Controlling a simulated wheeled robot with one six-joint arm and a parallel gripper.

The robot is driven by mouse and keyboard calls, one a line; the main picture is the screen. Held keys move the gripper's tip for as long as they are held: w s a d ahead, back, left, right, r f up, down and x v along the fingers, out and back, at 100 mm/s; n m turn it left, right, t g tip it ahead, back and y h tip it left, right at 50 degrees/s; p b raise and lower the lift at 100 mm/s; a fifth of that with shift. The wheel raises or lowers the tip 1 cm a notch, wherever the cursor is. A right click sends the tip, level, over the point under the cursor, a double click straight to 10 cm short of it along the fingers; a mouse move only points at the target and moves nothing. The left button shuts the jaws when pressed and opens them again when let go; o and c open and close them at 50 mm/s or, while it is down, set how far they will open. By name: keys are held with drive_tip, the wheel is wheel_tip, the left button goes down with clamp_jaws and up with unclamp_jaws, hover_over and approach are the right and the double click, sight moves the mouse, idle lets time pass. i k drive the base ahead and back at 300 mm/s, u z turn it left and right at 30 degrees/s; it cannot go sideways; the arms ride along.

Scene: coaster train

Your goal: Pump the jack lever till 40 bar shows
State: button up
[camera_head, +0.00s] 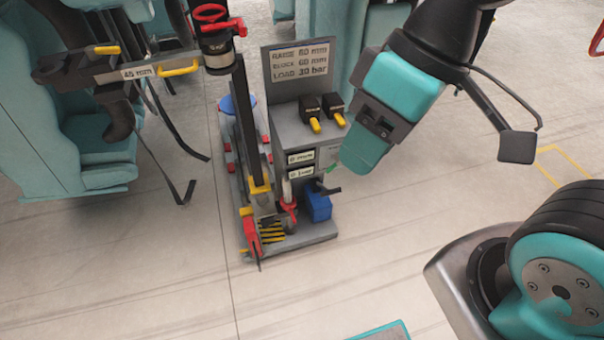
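The jack unit stands on a grey base plate (318,238) in the middle of the view. A long dark bar (247,125), which looks like the jack lever, rises steeply from a yellow fitting (259,187). A red handle (251,236) sits low at the front of the unit. My gripper (360,155) is to the right of the grey control box, apart from the dark bar. Its teal housing hides the fingertips, so I cannot tell whether it is open or shut. No pressure reading is legible.
A grey sign (299,60) with raise, block and load values stands behind the box. Two black, yellow-tipped controls (322,112) sit on top. Teal seats (60,120) stand left. Floor in front is mostly clear.

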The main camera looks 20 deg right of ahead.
sight(327, 191)
drive_tip(key=z, duration=0.55)
drive_tip(key=k, duration=1.3)
drive_tip(key=u, duration=0.1)
drive_tip(key=i, duration=0.6)
drive_tip(key=u, duration=0.7)
drive_tip(key=i, duration=0.95)
drive_tip(key=z, duration=0.3)
